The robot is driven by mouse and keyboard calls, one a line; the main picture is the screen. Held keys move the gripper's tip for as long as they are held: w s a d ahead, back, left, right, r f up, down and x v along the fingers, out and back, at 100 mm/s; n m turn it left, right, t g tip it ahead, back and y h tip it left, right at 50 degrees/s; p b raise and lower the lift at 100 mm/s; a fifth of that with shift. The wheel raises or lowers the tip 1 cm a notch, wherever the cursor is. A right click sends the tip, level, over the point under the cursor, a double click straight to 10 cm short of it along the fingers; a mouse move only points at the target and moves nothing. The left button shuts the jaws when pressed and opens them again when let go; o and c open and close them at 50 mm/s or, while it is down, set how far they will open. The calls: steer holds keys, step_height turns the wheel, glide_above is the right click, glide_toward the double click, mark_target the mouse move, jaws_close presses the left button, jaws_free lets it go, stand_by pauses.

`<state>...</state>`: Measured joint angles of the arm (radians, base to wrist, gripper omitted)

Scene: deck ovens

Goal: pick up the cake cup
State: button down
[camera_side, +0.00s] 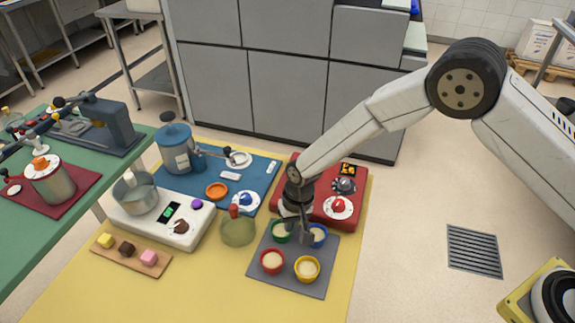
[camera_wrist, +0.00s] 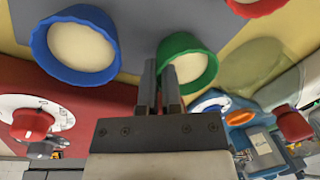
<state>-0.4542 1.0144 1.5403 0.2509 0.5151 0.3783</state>
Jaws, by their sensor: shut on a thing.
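Several coloured cups with pale filling sit on a grey mat (camera_side: 290,284): a red cup (camera_side: 272,264), a yellow cup (camera_side: 307,269), a green cup (camera_side: 279,236) and a blue cup (camera_side: 320,238). My gripper (camera_side: 304,238) points down between the green and blue cups. In the wrist view, my gripper (camera_wrist: 159,75) has its fingers close together at the near-left rim of the green cup (camera_wrist: 196,50), shut on its wall. The blue cup (camera_wrist: 80,48) stands apart to the left. The fingers hide part of the green rim. I cannot tell whether the cup is off the mat.
A red scale-like device (camera_side: 318,213) is close behind the cups. A greenish translucent bowl (camera_side: 238,230) stands left of the mat. Yellow surface is clear in front.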

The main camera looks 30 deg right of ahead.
steer(key=shift+r, duration=0.8)
steer(key=s+r, duration=0.1)
steer(key=r, duration=0.1)
steer(key=s+d+r, duration=0.1)
steer(key=s+r, duration=0.1)
steer(key=r, duration=0.1)
steer(key=s+d+r, duration=0.1)
steer(key=r, duration=0.1)
steer(key=shift+s+r, duration=0.15)
steer(key=shift+s, duration=0.1)
steer(key=s+d+r, duration=0.3)
steer(key=s+r, duration=0.1)
steer(key=s, duration=0.4)
steer(key=shift+s+d, duration=0.2)
steer(key=shift+d, duration=0.1)
steer(key=shift+w, duration=0.1)
